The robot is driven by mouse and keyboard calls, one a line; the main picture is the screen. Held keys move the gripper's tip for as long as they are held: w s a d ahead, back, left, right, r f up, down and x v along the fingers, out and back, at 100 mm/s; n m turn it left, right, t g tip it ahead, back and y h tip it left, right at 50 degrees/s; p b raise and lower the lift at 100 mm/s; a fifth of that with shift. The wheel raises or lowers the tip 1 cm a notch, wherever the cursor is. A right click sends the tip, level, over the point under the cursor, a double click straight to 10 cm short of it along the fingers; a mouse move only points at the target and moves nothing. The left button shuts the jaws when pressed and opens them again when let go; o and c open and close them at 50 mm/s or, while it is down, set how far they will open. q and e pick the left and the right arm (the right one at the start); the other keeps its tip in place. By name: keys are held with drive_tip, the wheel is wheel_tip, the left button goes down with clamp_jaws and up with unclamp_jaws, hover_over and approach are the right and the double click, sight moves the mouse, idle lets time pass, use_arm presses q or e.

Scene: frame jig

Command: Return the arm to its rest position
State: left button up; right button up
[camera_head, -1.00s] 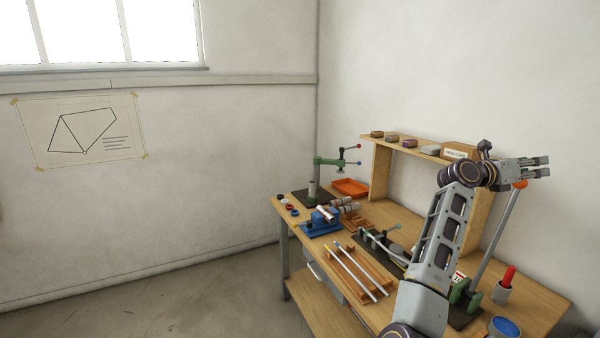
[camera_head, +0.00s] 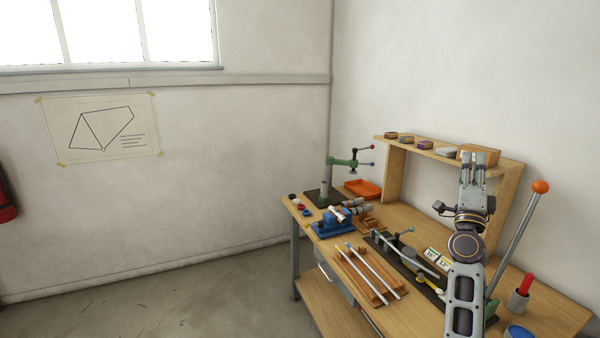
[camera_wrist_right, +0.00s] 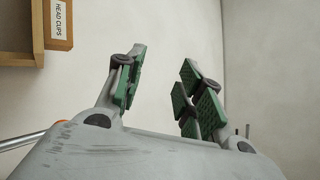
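My right gripper (camera_head: 480,158) is raised in front of the shelf over the workbench, its fingers pointing up. In the right wrist view my right gripper (camera_wrist_right: 160,88) shows two green-padded fingers standing apart with only the wall between them; it is open and empty. My right arm (camera_head: 466,285) comes up from the bottom of the head view and hides part of the bench. My left gripper is not in view.
The wooden workbench (camera_head: 415,222) carries a blue vise (camera_head: 335,225), an orange tray (camera_head: 363,189), silver tubes on a wooden rack (camera_head: 372,272) and an orange-knobbed lever (camera_head: 518,235). The shelf (camera_head: 510,168) holds small boxes. A wooden box (camera_wrist_right: 20,58) labelled "HEAD CUPS" shows beside my right gripper.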

drive_tip(key=s+a+f+n+g+y, duration=0.35)
drive_tip(key=a+f+n+y, duration=0.55)
drive_tip(key=f, duration=0.5)
drive_tip(key=s+a+f+n+g+y, duration=0.2)
drive_tip(key=a+f+n+g+y, duration=0.2)
drive_tip(key=a+f+n+y, duration=0.55)
drive_tip(key=s+a+f+n+g+h, duration=0.25)
drive_tip(key=s+f+g, duration=0.35)
drive_tip(key=s+f, duration=0.75)
drive_tip(key=s+a+f+n+g+h, duration=0.2)
drive_tip(key=s+f+n+g+h, duration=0.3)
drive_tip(key=s+f, duration=0.85)
drive_tip(key=s+f+m+g+y, duration=0.1)
drive_tip(key=s+f, duration=0.1)
drive_tip(key=f, duration=1.4)
drive_tip(key=s+f+m+g, duration=0.1)
drive_tip(key=s+f, duration=0.2)
drive_tip(key=f, duration=1.3)
drive_tip(key=s+d+f, duration=0.2)
drive_tip(key=s+f, duration=0.7)
drive_tip(key=s, duration=0.1)
drive_tip(key=s+d+f+g, duration=0.1)
drive_tip(key=s+d+f, duration=0.1)
drive_tip(key=s+f, duration=0.7)
drive_tip(key=shift+s+d+f, duration=0.25)
drive_tip(key=shift+s+f, duration=0.05)
drive_tip(key=shift+s, duration=0.9)
drive_tip(key=shift+s, duration=0.1)
